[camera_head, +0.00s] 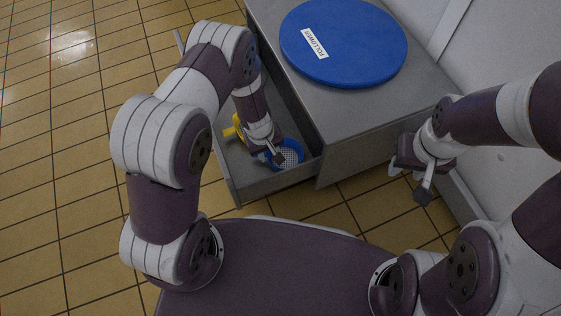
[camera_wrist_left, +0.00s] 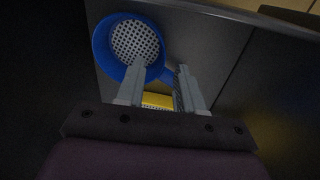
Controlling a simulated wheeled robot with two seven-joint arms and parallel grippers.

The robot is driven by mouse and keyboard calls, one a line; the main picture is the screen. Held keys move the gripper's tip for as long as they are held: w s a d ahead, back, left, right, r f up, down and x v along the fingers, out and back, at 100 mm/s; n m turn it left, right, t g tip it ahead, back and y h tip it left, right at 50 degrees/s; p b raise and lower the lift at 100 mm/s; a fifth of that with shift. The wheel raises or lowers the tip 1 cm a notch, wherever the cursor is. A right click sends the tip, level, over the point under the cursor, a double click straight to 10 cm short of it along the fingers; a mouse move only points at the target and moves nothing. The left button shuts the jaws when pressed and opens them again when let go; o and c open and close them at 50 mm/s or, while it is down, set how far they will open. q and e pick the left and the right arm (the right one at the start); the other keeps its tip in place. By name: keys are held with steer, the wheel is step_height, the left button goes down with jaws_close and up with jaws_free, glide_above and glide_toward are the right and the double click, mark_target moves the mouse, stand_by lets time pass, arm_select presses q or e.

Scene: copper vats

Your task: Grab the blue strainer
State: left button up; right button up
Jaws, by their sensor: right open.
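The blue strainer (camera_head: 292,156) lies in the open drawer, near its front right corner, partly covered by my left gripper in the head view. In the left wrist view its round blue rim and perforated bowl (camera_wrist_left: 133,42) show at the upper left. Its blue handle (camera_wrist_left: 168,76) runs down towards the space between the fingers. My left gripper (camera_head: 274,157) reaches down into the drawer. In the wrist view its fingers (camera_wrist_left: 162,76) are apart, with the handle seen between them; contact cannot be told. My right gripper (camera_head: 409,182) is open and empty, right of the cabinet.
A yellow object (camera_head: 233,128) lies in the drawer behind my left gripper; it also shows in the wrist view (camera_wrist_left: 156,100). The drawer's front wall (camera_head: 277,182) stands close by. A blue round lid (camera_head: 345,47) lies on the grey cabinet (camera_head: 400,105). Tiled floor is free at left.

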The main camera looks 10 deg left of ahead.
arm_select(q)
step_height(320, 180, down, 3)
steer(key=shift+w+d+f+b, duration=0.1)
steer(key=shift+d+f+b, duration=0.1)
steer(key=shift+b, duration=0.45)
steer(key=f+b, duration=0.2)
steer(key=f, duration=0.1)
steer(key=f+b, duration=0.1)
steer(key=shift+w+f+b, duration=0.2)
steer(key=shift+w+b, duration=0.05)
steer(key=shift+b, duration=0.1)
steer(key=shift+r, duration=0.15)
jaws_close()
arm_select(e)
step_height(320, 180, down, 6)
